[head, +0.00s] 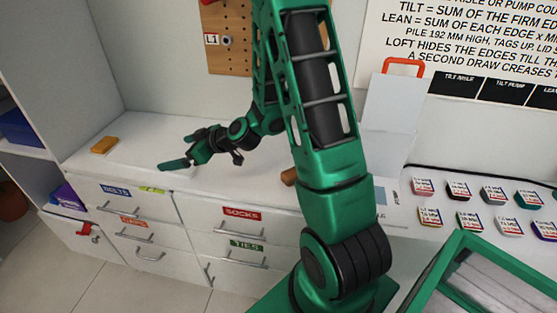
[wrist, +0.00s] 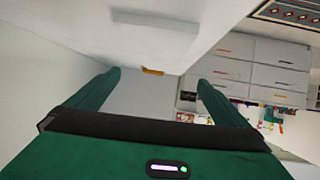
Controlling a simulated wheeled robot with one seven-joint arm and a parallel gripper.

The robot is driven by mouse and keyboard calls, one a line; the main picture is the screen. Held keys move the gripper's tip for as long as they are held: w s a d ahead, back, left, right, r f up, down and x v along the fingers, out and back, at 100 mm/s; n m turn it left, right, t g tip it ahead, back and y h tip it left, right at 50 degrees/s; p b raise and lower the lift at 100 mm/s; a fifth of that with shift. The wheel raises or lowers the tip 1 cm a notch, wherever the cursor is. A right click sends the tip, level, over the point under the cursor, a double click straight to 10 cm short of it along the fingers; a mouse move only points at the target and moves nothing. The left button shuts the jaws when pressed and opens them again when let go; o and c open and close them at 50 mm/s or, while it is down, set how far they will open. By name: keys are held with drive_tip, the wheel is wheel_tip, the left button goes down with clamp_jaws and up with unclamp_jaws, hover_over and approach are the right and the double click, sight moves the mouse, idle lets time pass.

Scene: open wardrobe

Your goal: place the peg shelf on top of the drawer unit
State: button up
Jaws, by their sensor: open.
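The white drawer unit (head: 180,212) stands at the left in the head view, with labelled drawers such as socks and ties. Its flat top (head: 150,160) is mostly bare. My gripper (head: 174,151) is just above that top, pointing left, with its fingers apart and nothing between them. In the wrist view my gripper (wrist: 156,82) also shows two spread green fingers. I cannot pick out a peg shelf for certain. A brown pegboard (head: 222,62) with an L1 tag hangs on the back wall. A brown piece (head: 289,176) lies on the top, partly hidden by my arm.
A yellow-orange block (head: 104,144) lies at the left of the top; it also shows in the wrist view (wrist: 152,71). A white panel with an orange handle (head: 403,67) stands right of my arm. Several tagged pads (head: 458,189) and a green-rimmed crate (head: 432,272) are at the right.

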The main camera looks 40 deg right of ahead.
drive_tip(key=s+d+g, duration=0.1)
drive_tip(key=s, duration=0.1)
drive_tip(key=s+r+g+h, duration=0.1)
drive_tip(key=s, duration=0.2)
drive_tip(key=s+d+g, duration=0.1)
drive_tip(key=s, duration=0.1)
drive_tip(key=shift+s+d+r+g, duration=0.15)
drive_tip(key=shift+s+d+g, duration=0.15)
drive_tip(key=shift+s, duration=0.05)
drive_tip(key=s+d+r+m+g+h, duration=0.1)
drive_tip(key=s+d+m, duration=0.3)
drive_tip(key=s, duration=0.6)
drive_tip(key=s+d+r+m+g+h, duration=0.2)
drive_tip(key=s+d+r+m+g, duration=0.2)
drive_tip(key=s, duration=0.7)
drive_tip(key=s+d+r+m+g+h, duration=0.2)
drive_tip(key=s+d+r+m, duration=0.1)
drive_tip(key=s, duration=0.8)
drive_tip(key=shift+d+m+g, duration=0.4)
drive_tip(key=shift+d+m, duration=0.4)
drive_tip(key=shift+d, duration=0.3)
drive_tip(key=shift+w+f, duration=0.2)
drive_tip(key=shift+w, duration=0.4)
